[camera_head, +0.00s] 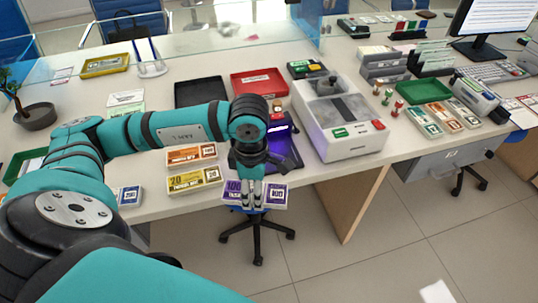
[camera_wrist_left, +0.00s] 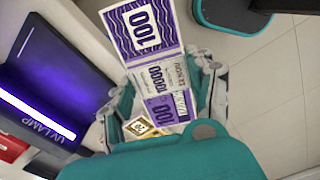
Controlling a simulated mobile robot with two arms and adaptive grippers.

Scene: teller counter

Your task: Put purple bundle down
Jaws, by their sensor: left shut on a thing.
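The purple bundle (camera_head: 273,197) is a stack of notes marked 100 with a pale band. My left gripper (camera_head: 252,199) is shut on it at the front edge of the counter, in front of the UV lamp. In the left wrist view the purple bundle (camera_wrist_left: 148,42) lies between the fingers of my left gripper (camera_wrist_left: 165,85), with its far end sticking out. Whether the bundle touches the counter cannot be told. My right gripper is not in view.
The UV lamp (camera_wrist_left: 38,85) glows purple beside the gripper. A yellow bundle (camera_head: 194,180) and an orange bundle (camera_head: 191,155) lie to the left. A black tray (camera_head: 201,91), a red tray (camera_head: 259,83) and a white counting machine (camera_head: 352,148) stand behind and right.

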